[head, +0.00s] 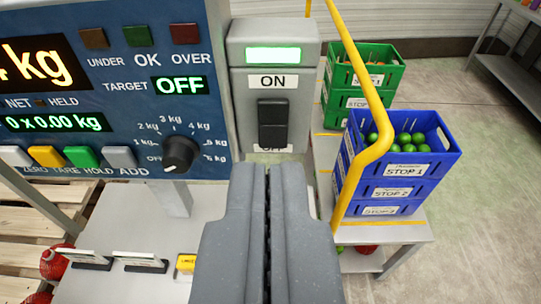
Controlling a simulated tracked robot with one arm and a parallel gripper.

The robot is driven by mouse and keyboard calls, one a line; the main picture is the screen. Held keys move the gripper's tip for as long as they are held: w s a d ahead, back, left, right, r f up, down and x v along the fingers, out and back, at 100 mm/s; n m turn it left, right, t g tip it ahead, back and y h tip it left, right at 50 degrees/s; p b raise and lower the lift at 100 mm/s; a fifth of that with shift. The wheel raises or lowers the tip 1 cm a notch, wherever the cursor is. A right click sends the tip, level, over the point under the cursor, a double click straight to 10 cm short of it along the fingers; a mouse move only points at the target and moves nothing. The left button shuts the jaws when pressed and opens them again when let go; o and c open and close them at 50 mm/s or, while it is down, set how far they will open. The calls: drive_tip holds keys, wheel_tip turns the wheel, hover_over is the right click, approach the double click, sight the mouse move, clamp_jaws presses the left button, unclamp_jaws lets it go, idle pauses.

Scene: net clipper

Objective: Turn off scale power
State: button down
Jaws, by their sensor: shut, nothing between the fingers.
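The scale's power switch is a black rocker (272,123) on a grey box (240,92) beside the blue scale panel (218,60). The box carries an ON label above the rocker and a partly covered OFF label below it. A green lamp (273,55) at its top is lit. The scale display (42,64) is lit and partly cut off, showing "kg". My gripper (267,170) is shut and empty, with its fingertips just below the switch box in the picture. Whether it touches the box cannot be told.
A yellow bent rail (377,100) runs down just right of the switch box. Blue crates (440,165) of green fruit and green crates (385,75) stand behind it. A dial knob (181,153) and coloured buttons (80,157) sit on the panel left of the gripper.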

sight(274, 138)
wheel_tip(274, 138, down, 10)
drive_tip(key=w+p, duration=0.2)
drive_tip(key=p, duration=0.2)
drive_tip(key=shift+r, duration=0.25)
drive_tip(key=shift+d, duration=0.1)
drive_tip(key=shift+p+x, duration=1.5)
drive_tip(key=shift+x, duration=5.45)
drive_tip(key=shift+f, duration=0.2)
